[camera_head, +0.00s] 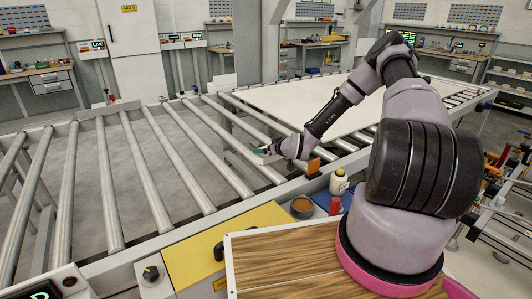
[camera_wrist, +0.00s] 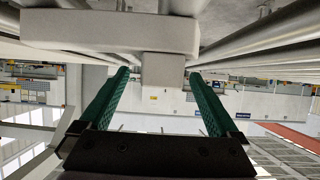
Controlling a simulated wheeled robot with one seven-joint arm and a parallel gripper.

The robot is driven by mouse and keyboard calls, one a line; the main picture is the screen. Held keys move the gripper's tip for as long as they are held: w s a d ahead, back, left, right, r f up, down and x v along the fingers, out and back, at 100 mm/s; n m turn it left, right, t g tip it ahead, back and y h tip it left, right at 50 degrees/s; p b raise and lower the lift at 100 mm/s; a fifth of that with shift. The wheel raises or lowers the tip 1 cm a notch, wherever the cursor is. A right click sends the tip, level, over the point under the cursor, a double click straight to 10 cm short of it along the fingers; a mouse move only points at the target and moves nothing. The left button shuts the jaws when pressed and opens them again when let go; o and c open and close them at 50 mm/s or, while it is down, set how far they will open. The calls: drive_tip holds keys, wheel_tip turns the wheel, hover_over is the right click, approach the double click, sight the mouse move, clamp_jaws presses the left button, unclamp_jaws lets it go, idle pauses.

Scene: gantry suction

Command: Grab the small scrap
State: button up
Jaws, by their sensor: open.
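My gripper (camera_head: 262,151) reaches in from the right, low over the roller conveyor (camera_head: 153,178), near the left side of a big pale sheet (camera_head: 300,101). In the wrist view its two green fingers (camera_wrist: 158,74) are spread wide apart, with nothing held between them. A pale grey block (camera_wrist: 162,71) under a wider grey bar shows beyond and between the fingertips; I cannot tell whether they touch it. I cannot make out a small scrap for certain in either view.
An orange plate (camera_head: 313,166), a white bottle (camera_head: 339,182) and a brown-filled bowl (camera_head: 302,207) are by the conveyor's near rail. A yellow panel (camera_head: 215,247) and a wooden top (camera_head: 290,262) are in front. Open gaps lie between the rollers.

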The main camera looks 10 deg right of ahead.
drive_tip(key=c, duration=1.5)
drive_tip(key=shift+o, duration=0.2)
drive_tip(key=shift+r, duration=0.1)
